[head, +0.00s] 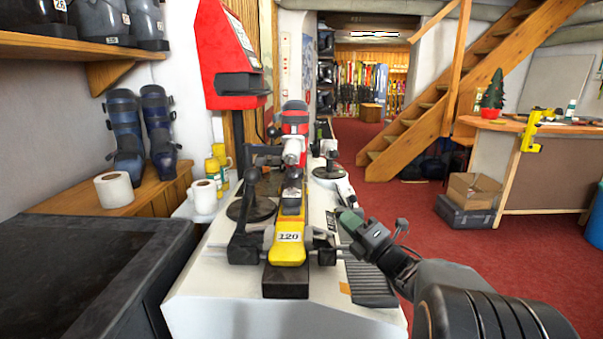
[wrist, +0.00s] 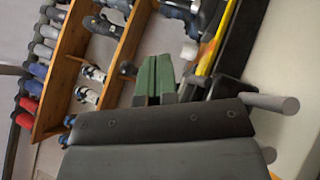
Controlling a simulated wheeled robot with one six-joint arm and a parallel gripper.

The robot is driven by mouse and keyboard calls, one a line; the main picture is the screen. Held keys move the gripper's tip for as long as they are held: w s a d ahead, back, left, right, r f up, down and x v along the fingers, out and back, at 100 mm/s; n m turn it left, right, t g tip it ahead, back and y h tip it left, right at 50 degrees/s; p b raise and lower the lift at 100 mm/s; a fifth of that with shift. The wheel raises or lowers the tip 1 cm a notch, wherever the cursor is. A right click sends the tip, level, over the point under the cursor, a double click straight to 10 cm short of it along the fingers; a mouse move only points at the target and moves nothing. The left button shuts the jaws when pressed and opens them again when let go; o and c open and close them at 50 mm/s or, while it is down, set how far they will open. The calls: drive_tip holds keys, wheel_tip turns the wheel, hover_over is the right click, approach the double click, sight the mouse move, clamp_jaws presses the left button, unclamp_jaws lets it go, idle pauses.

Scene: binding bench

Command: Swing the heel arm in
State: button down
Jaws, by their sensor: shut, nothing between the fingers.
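The yellow ski (head: 290,240), labelled 120, lies along the white bench (head: 240,310). A dark upright arm with a round knob (head: 246,212) stands left of the ski; I cannot tell for certain whether it is the heel arm. Dark clamp blocks with metal rods (head: 325,247) flank the ski's near end. My gripper (head: 350,220) is right of the ski, above the bench's right side, shut and empty. Its green fingers show together in the wrist view (wrist: 153,78), with part of the yellow ski (wrist: 212,45) beyond to the right. Contact with the bench parts cannot be judged.
A red boxed device (head: 232,60) stands at the back left. Paper rolls (head: 204,196) and yellow bottles (head: 217,165) are left of the bench. A dark-topped cabinet (head: 90,255) fills the near left. Red carpet (head: 400,205) is open to the right.

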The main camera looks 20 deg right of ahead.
drive_tip(key=p, duration=0.2)
approach(295, 158)
drive_tip(key=w+a, duration=0.1)
drive_tip(key=a, duration=0.1)
drive_tip(key=w+a, duration=0.1)
drive_tip(key=a, duration=0.1)
drive_tip(key=shift+w+a+r, duration=0.1)
drive_tip(key=shift+w, duration=0.05)
drive_tip(key=shift+w+d+r, duration=0.2)
drive_tip(key=shift+w+r, duration=0.05)
drive_tip(key=shift+w, duration=0.2)
drive_tip(key=shift+w+d+r, duration=0.25)
drive_tip(key=shift+w+r, duration=0.05)
drive_tip(key=shift+w, duration=0.15)
drive_tip(key=shift+w+d+r, duration=0.15)
drive_tip(key=shift+w+r, duration=0.05)
drive_tip(key=shift+w, duration=0.2)
drive_tip(key=shift+w+d+r, duration=0.2)
drive_tip(key=shift+w, duration=0.15)
